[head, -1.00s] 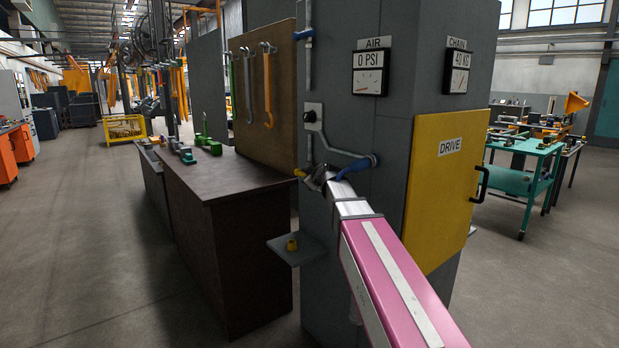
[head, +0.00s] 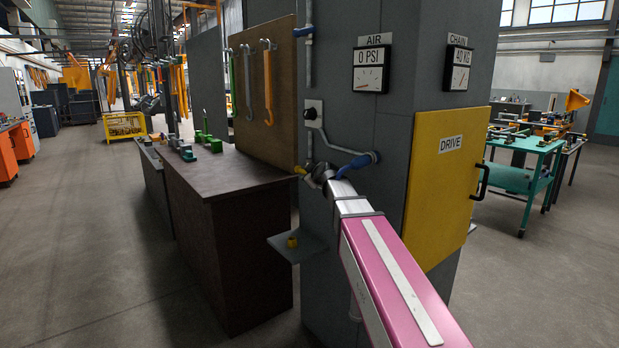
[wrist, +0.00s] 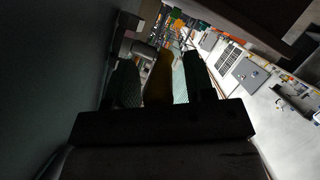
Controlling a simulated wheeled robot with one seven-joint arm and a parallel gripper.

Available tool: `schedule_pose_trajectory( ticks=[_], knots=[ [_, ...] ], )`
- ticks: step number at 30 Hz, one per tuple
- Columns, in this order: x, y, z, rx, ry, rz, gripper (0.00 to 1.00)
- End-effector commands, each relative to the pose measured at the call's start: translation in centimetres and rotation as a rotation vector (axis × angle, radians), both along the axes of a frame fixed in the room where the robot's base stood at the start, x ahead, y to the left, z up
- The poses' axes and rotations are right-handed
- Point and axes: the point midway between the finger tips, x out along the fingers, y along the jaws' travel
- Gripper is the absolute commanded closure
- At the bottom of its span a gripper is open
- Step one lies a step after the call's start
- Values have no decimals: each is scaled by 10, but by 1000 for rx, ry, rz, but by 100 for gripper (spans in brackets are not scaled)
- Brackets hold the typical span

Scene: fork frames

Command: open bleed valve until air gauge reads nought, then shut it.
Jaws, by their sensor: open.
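The air gauge (head: 370,71) on the grey column reads 0 PSI on its plate, above a small dial. My gripper (head: 314,176) is at the column's front face, below the bent pipe, seen mostly from behind. A yellow handle (head: 300,170) shows just past its tip, apparently the bleed valve's. In the wrist view, the yellow handle (wrist: 158,80) stands between my two green-padded fingers (wrist: 160,85), which are open around it. Whether either pad touches it is hard to tell.
A blue-handled fitting (head: 358,165) on the pipe is close beside my wrist. A small shelf (head: 298,246) with a yellow knob juts out below. The chain gauge (head: 458,68) and yellow DRIVE door (head: 443,185) are to the right. A dark bench (head: 235,190) stands left.

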Motion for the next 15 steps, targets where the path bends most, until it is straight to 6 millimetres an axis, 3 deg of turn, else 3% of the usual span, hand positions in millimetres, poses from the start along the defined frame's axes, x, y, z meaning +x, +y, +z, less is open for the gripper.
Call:
schedule_pose_trajectory(
  ticks=[8, 15],
  knots=[
    [-25, -8, 8, 0, -1, 0, 51],
    [-71, -25, 8, 1, 0, 0, 51]
  ],
)
